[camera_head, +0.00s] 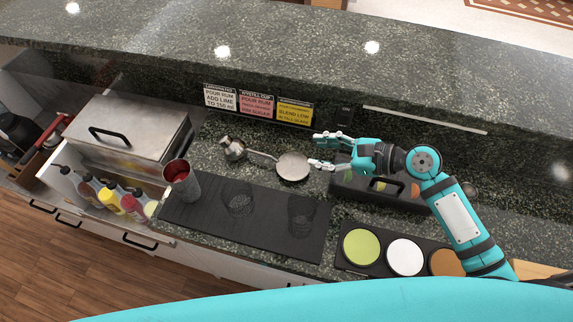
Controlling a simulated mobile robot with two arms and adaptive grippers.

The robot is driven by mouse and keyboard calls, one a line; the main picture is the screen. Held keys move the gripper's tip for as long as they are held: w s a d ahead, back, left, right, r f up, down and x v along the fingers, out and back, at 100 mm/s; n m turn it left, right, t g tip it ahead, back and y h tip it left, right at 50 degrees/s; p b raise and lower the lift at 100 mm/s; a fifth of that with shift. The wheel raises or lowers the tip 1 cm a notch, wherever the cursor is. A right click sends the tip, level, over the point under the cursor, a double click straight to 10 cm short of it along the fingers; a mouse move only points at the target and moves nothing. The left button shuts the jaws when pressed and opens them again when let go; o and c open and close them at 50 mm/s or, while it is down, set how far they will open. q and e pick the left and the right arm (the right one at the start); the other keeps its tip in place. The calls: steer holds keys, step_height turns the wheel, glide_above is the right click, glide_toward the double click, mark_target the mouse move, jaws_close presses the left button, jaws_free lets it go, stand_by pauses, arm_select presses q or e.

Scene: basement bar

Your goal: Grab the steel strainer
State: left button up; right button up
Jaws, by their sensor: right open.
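The steel strainer (292,167) lies on the dark granite counter, its round head to the right and its thin handle reaching left. My right gripper (320,151) comes in from the right and is open, its fingers pointing left. Its lower fingertip shows at the right edge of the strainer's head, and its upper fingertip lies above and to the right of it. Nothing is between the fingers. I cannot tell whether the lower finger touches the strainer. My left gripper is not in view.
A steel jigger (232,148) stands by the strainer's handle. A black bar mat (270,240) in front holds two clear glasses and a red-lined steel cup (181,180). A lidded garnish box (350,188) lies below my right gripper. Recipe cards (256,103) line the back wall.

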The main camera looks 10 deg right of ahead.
step_height(320, 180, down, 4)
steer(key=b, duration=0.3)
steer(key=p, duration=0.2)
glide_toward(264, 154)
steer(key=x, duration=0.4)
steer(key=shift+w, duration=0.1)
steer(key=x, duration=0.6)
steer(key=shift+w+a+f, duration=0.1)
steer(key=shift+w+a, duration=0.05)
steer(key=shift+a, duration=0.15)
steer(key=shift+c, duration=0.7)
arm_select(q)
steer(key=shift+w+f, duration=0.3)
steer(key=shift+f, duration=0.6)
arm_select(e)
jaws_close()
